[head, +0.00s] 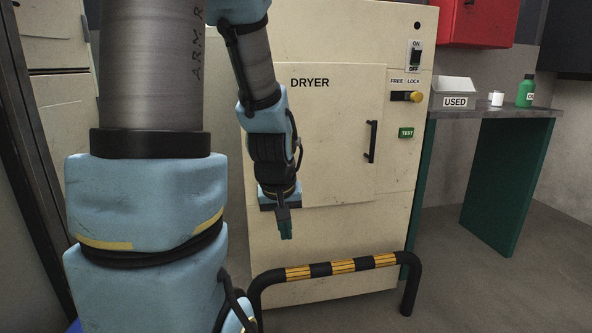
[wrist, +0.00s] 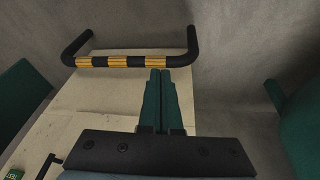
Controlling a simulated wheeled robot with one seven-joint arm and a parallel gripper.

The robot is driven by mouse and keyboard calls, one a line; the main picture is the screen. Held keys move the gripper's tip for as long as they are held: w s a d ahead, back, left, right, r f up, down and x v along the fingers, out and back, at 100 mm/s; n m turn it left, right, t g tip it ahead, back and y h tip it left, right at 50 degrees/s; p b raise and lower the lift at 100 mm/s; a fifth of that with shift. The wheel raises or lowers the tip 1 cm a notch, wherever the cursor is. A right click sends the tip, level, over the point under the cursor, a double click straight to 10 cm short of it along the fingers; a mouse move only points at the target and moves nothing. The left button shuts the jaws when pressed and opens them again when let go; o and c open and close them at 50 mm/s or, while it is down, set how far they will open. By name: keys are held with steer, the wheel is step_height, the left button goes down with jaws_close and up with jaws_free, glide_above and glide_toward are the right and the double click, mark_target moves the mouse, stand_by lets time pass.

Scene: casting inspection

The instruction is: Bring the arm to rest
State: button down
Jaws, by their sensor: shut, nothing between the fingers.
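My gripper (head: 285,231) hangs at the end of my arm, pointing down in front of the dryer (head: 330,140). Its green fingers are together with nothing between them, and they also show shut in the wrist view (wrist: 160,75). My arm is bent, with its large blue and grey links filling the left of the head view. The gripper is above and behind or beside the striped barrier rail as seen in the head view; the exact gap to the dryer front cannot be told.
A black and yellow rail (head: 333,267) stands low before the dryer. The dryer's door handle (head: 371,142) and switch (head: 415,55) are right of my gripper. A bench (head: 500,112) at right bears a USED box (head: 456,92), a white cup (head: 496,98) and a green bottle (head: 526,91).

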steer(key=s+a+m+g, duration=0.1)
steer(key=s+a+g, duration=0.1)
steer(key=s+a, duration=0.35)
step_height(320, 180, up, 33)
steer(key=d+p, duration=0.1)
steer(key=p, duration=3.1)
steer(key=shift+m+y, duration=0.3)
steer(key=c, duration=1.6)
jaws_free()
steer(key=shift+f, duration=0.15)
